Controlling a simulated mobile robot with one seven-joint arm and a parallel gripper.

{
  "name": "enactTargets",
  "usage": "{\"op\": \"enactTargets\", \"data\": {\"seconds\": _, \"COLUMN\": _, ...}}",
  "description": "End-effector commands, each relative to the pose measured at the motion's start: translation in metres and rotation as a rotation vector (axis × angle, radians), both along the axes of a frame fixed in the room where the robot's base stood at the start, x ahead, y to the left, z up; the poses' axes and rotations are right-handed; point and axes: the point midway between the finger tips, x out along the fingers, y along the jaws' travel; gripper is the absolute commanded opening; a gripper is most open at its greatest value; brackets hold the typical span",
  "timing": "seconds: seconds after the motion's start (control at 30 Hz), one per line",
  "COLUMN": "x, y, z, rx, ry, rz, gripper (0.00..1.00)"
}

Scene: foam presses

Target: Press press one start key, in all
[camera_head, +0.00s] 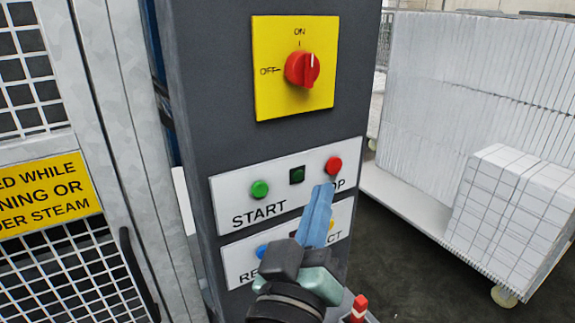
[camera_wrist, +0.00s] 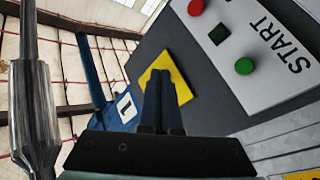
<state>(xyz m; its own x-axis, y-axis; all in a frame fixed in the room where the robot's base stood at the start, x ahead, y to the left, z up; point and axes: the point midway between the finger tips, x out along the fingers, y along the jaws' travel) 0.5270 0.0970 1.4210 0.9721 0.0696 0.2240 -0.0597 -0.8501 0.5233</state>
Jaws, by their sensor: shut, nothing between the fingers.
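The green round start key (camera_head: 260,189) sits above the word START on a white label plate on the dark grey control column. It also shows in the wrist view (camera_wrist: 244,66), to the right of the fingers. The red stop key (camera_head: 333,166) is at the right end of the same plate, with a small dark green square (camera_head: 297,175) between them. My gripper (camera_head: 321,190) is shut and empty, its blue fingers pointing up in front of the plate just below the stop key. In the wrist view my fingertips (camera_wrist: 160,74) are clear of the keys.
A red rotary switch (camera_head: 302,69) on a yellow plate is above, its pointer near ON. A blue key (camera_head: 262,251) is on a lower plate partly hidden by my gripper. A mesh door (camera_head: 60,240) is left; a cart of white foam (camera_head: 515,205) is right.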

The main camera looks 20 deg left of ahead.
Motion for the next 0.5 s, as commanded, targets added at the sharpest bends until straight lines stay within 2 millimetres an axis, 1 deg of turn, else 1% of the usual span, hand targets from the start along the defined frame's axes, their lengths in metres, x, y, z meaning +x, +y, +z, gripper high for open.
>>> {"op": "enactTargets", "data": {"seconds": 0.03, "x": -0.002, "y": 0.012, "z": -0.015, "rx": -0.083, "ry": 0.049, "rz": 0.005, "gripper": 0.00}}
{"op": "enactTargets", "data": {"seconds": 0.1, "x": -0.004, "y": 0.020, "z": -0.036, "rx": -0.179, "ry": 0.088, "rz": 0.000, "gripper": 0.00}}
{"op": "enactTargets", "data": {"seconds": 0.2, "x": -0.008, "y": 0.026, "z": -0.054, "rx": -0.268, "ry": 0.119, "rz": -0.002, "gripper": 0.00}}
{"op": "enactTargets", "data": {"seconds": 0.3, "x": -0.009, "y": 0.028, "z": -0.061, "rx": -0.304, "ry": 0.128, "rz": -0.003, "gripper": 0.00}}
{"op": "enactTargets", "data": {"seconds": 0.5, "x": -0.008, "y": 0.028, "z": -0.062, "rx": -0.303, "ry": 0.128, "rz": -0.004, "gripper": 0.00}}
